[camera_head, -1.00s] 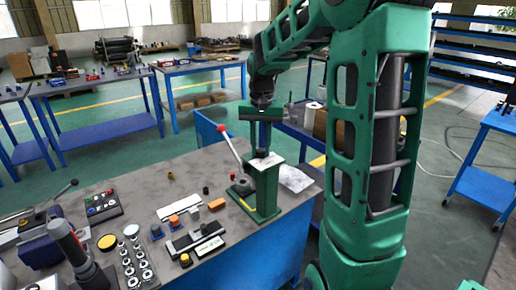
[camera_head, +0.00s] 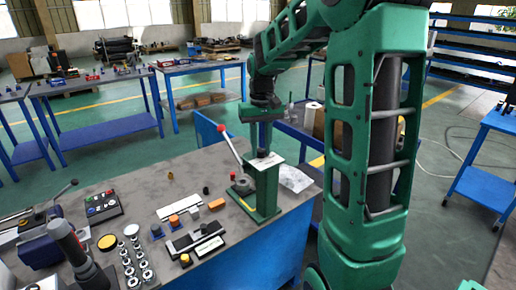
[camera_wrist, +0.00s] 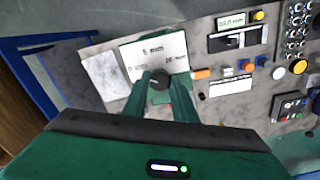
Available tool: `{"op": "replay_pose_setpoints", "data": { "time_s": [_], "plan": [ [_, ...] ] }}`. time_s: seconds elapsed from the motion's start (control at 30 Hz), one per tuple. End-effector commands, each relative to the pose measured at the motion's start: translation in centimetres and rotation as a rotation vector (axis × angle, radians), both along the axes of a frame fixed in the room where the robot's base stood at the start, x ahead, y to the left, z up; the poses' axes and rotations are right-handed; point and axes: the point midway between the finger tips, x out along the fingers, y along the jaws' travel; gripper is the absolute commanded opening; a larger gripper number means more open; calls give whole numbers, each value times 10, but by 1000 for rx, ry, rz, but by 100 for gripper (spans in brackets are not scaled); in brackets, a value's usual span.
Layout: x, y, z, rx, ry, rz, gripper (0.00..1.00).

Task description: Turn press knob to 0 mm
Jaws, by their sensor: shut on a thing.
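The green press (camera_head: 263,188) stands at the right end of the bench. Its black knob (camera_wrist: 159,79) sits on a white plate (camera_wrist: 128,60) with marks: 5 mm at the top, 0 mm at the left, and what looks like 28 mm at the right. My gripper (camera_wrist: 160,84) points down, shut on the knob with a green finger on either side. In the head view my gripper (camera_head: 263,147) is right above the press top. The knob's pointer cannot be made out. A small display (camera_wrist: 232,20) shows a mm reading too small to read surely.
A lever with a red ball (camera_head: 222,128) rises left of the press. A clear bag (camera_head: 295,179) lies to its right. Orange blocks (camera_head: 217,204), a button box (camera_head: 103,206) and a yellow button (camera_head: 107,242) sit on the bench.

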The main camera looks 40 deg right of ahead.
Motion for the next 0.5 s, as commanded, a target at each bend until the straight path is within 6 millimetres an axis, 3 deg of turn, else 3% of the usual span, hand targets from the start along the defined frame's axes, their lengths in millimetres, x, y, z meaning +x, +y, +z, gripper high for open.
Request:
{"op": "replay_pose_setpoints", "data": {
  "time_s": [0.17,0.2,0.27,0.5],
  "plan": [
    [3,1,2,-1,-10,5,2],
    [3,1,2,-1,-10,4,32],
    [3,1,2,-2,-9,4,43],
    [1,0,1,0,-4,1,43]
  ]
}}
